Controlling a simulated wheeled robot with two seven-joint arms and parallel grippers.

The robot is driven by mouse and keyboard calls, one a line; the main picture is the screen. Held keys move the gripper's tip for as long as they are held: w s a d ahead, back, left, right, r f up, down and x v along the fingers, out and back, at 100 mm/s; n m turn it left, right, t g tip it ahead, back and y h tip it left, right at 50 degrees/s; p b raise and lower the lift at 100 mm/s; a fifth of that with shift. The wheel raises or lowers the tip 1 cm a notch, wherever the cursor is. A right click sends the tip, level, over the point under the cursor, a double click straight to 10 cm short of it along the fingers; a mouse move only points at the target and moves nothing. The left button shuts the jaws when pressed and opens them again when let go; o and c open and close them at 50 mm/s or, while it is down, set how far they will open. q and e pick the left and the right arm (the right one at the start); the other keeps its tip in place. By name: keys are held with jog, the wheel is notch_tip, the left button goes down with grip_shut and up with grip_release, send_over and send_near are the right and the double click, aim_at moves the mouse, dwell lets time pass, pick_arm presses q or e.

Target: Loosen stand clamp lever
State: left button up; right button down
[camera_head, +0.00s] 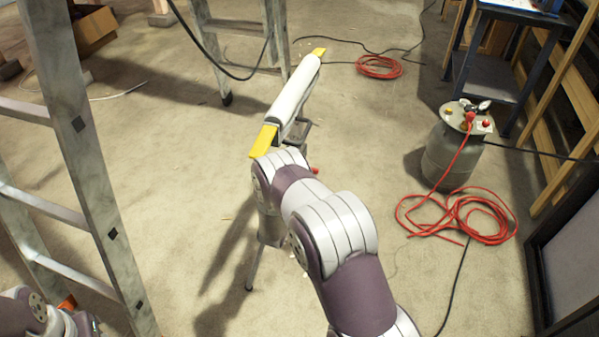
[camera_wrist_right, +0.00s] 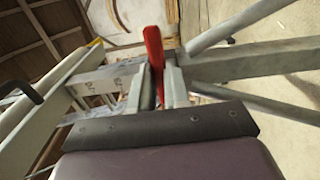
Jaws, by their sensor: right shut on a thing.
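The red clamp lever (camera_wrist_right: 153,50) stands upright between the fingers of my right gripper (camera_wrist_right: 160,84) in the right wrist view. The gripper is shut on it. In the head view only a small red bit of the lever (camera_head: 315,170) shows beside my right arm, which hides the gripper. The stand (camera_head: 256,262) is partly behind my arm, with a grey leg reaching the floor. A white bar with yellow ends (camera_head: 296,92) lies slanted above the stand. Grey stand tubes (camera_wrist_right: 250,62) run right of the lever in the wrist view. My left gripper is not in view.
A tall grey ladder (camera_head: 85,150) stands close on the left, with another ladder (camera_head: 240,45) behind. A grey tank (camera_head: 452,155) with a red hose (camera_head: 470,225) is at right, near a dark cart (camera_head: 490,75). Floor between is mostly clear.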

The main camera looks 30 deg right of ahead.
jog(key=c, duration=1.1)
grip_release()
jog(key=p+v, duration=0.3)
jog(key=v, duration=0.9)
jog(key=shift+s+a, duration=0.25)
jog(key=shift+s, duration=0.05)
